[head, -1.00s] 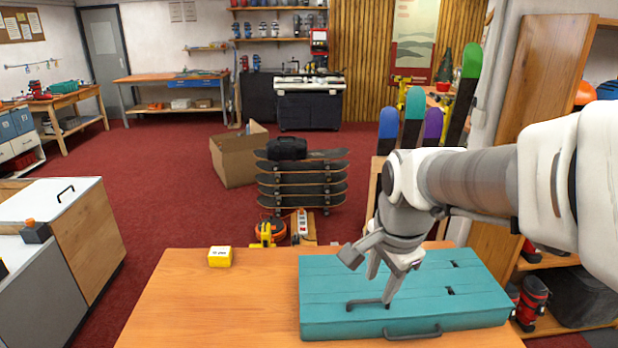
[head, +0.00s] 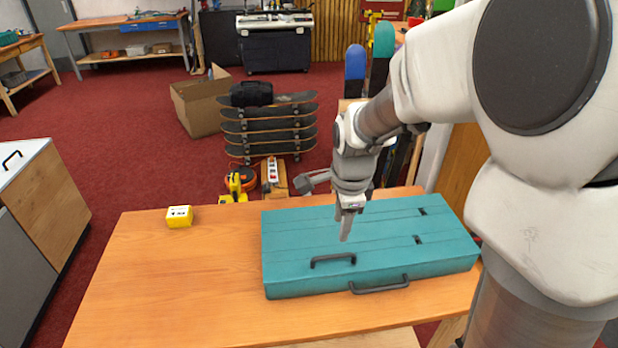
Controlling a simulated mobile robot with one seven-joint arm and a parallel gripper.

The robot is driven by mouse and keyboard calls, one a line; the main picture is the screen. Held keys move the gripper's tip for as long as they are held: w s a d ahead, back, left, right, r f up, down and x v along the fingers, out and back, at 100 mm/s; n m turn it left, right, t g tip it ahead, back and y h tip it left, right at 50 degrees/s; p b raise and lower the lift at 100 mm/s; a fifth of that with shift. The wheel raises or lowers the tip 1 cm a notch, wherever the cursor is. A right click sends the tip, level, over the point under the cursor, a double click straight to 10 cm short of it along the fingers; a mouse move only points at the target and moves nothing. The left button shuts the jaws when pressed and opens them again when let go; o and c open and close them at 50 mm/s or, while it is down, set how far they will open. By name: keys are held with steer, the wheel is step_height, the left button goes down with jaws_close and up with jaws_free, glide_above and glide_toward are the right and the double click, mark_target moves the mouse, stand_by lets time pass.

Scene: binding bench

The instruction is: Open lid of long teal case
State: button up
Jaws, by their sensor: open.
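The long teal case (head: 290,238) lies on the wooden bench with its lid closed. A dark handle (head: 333,260) stands on the top of the lid, left of the middle. A second dark handle (head: 379,285) is on the front side. My gripper (head: 345,238) points down over the lid, just behind the top handle, and appears apart from it. It is open and empty; one finger partly hides the other. Two small dark latches or slots show at the right of the lid.
Behind the bench stand a stack of skateboards (head: 268,125) and a cardboard box (head: 195,105). A cabinet (head: 40,205) stands at the left.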

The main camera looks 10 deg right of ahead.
mark_target(335, 255)
steer(key=f, duration=0.4)
steer(key=w+f, duration=0.1)
steer(key=f, duration=0.3)
steer(key=w+f+b, duration=0.1)
steer(key=f, duration=0.3)
steer(key=shift+w, duration=0.2)
steer(key=shift+r, duration=0.1)
jaws_close()
stand_by(0.8)
